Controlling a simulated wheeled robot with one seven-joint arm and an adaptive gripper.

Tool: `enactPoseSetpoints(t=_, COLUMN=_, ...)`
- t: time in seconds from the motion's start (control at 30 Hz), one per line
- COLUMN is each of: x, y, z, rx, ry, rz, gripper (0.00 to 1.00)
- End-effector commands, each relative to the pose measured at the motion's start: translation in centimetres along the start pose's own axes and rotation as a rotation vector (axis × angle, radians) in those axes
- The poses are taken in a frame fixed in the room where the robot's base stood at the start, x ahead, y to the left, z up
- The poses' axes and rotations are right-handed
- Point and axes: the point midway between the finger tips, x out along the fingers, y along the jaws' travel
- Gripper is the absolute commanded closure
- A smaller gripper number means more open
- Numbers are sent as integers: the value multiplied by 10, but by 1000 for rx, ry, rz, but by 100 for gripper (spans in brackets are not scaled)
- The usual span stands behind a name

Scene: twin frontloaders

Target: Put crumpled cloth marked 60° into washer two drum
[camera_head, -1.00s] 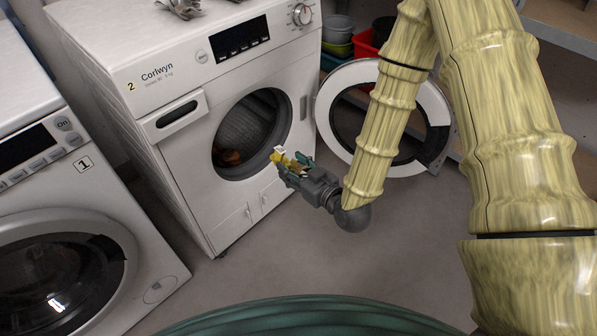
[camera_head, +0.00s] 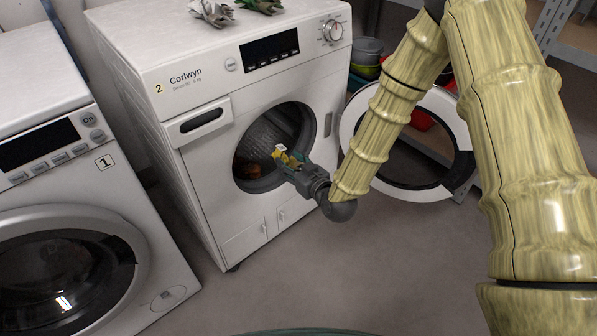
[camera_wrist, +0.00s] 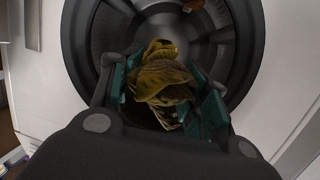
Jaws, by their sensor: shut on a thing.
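My gripper (camera_head: 287,163) is shut on a crumpled yellow cloth (camera_head: 279,153) with a small white tag, whose mark is too small to read. In the wrist view the cloth (camera_wrist: 162,78) looks olive-yellow, bunched between the teal fingers (camera_wrist: 165,95). Washer two (camera_head: 200,150), marked "2" and "Corlwyn", has its round door (camera_head: 464,150) swung open to the right. My gripper is at the mouth of its drum (camera_head: 275,135), with the cloth in front of the opening. An orange-brown item (camera_head: 253,170) lies inside the drum; it also shows in the wrist view (camera_wrist: 193,5).
Washer one (camera_head: 100,220) stands at the left with its door shut. Crumpled grey (camera_head: 212,12) and green (camera_head: 262,5) cloths lie on top of washer two. Bowls (camera_head: 366,55) and a red container (camera_head: 421,120) are behind the open door.

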Motion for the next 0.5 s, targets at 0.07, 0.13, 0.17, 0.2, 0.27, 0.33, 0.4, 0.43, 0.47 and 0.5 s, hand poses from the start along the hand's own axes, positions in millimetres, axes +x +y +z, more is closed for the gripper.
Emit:
enactPoseSetpoints(t=0.07, x=11, y=0, z=2, rx=-1, ry=1, rz=-1, gripper=77)
enactPoseSetpoints(t=0.13, x=19, y=0, z=2, rx=-1, ry=2, rz=0, gripper=77)
enactPoseSetpoints(t=0.17, x=23, y=0, z=1, rx=-1, ry=2, rz=0, gripper=77)
enactPoseSetpoints(t=0.2, x=28, y=0, z=2, rx=-1, ry=1, rz=0, gripper=77)
enactPoseSetpoints(t=0.27, x=35, y=0, z=2, rx=-2, ry=2, rz=0, gripper=77)
enactPoseSetpoints(t=0.33, x=43, y=0, z=2, rx=-2, ry=1, rz=0, gripper=77)
enactPoseSetpoints(t=0.4, x=52, y=0, z=2, rx=-2, ry=2, rz=0, gripper=77)
enactPoseSetpoints(t=0.43, x=55, y=0, z=2, rx=-2, ry=2, rz=0, gripper=77)
enactPoseSetpoints(t=0.47, x=59, y=0, z=2, rx=-2, ry=2, rz=0, gripper=77)
enactPoseSetpoints(t=0.5, x=64, y=0, z=2, rx=-1, ry=1, rz=-1, gripper=77)
